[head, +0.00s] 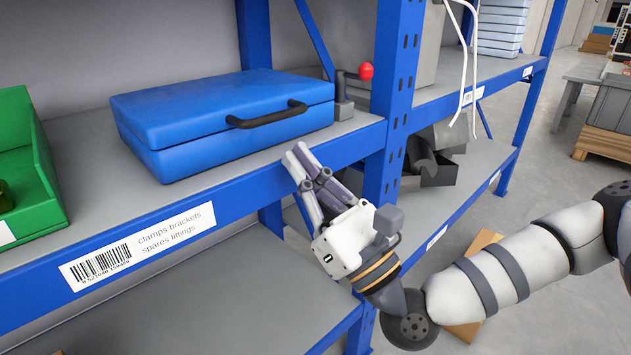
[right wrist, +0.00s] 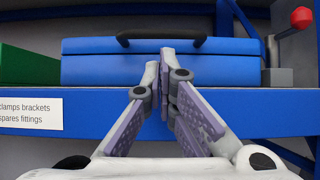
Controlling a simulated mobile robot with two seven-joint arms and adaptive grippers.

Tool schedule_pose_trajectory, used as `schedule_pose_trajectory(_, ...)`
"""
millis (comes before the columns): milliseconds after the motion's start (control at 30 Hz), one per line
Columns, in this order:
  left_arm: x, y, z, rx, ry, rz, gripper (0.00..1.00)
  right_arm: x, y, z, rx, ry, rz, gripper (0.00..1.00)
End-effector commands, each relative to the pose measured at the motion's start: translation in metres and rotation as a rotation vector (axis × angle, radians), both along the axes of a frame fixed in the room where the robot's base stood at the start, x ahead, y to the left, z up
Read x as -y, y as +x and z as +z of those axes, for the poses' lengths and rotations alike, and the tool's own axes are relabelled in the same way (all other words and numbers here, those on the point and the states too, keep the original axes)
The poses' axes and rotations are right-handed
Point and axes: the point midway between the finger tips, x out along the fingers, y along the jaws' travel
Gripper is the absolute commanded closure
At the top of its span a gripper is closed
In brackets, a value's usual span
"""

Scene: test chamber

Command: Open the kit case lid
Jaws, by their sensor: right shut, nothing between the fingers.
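The blue kit case (head: 200,120) lies flat on the grey shelf with its lid down. Its black handle (head: 267,115) is on the front side, on the lid's edge. My right gripper (head: 296,155) is shut and empty, just in front of the shelf's blue front edge, below and to the right of the handle. In the right wrist view the case (right wrist: 90,68) is straight ahead, with the handle (right wrist: 160,37) above the closed fingertips (right wrist: 166,55). The fingers appear apart from the case. My left gripper is not in view.
A green bin (head: 35,165) stands left of the case. A grey block with a red-knobbed lever (head: 366,71) stands at its right, near the blue upright (head: 395,90). A labelled blue shelf edge (head: 150,240) runs below the case. Bare shelf shows before the case.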

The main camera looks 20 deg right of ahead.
Motion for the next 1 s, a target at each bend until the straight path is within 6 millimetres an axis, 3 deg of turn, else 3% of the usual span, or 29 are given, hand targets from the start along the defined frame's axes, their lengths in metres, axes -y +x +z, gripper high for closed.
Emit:
schedule_pose_trajectory(100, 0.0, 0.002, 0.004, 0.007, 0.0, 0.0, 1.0, -0.005, 0.014, 0.012, 0.002, -0.001, 0.0, 1.0)
schedule_pose_trajectory(300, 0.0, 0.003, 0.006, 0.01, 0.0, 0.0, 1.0, -0.009, 0.024, 0.017, -0.001, 0.0, 0.0, 1.0)
schedule_pose_trajectory(667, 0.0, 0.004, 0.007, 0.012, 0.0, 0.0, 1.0, -0.009, 0.025, 0.019, -0.004, -0.001, 0.0, 1.0)
schedule_pose_trajectory(1000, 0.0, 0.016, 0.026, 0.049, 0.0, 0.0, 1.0, -0.009, 0.026, 0.037, -0.063, -0.023, -0.001, 1.0)
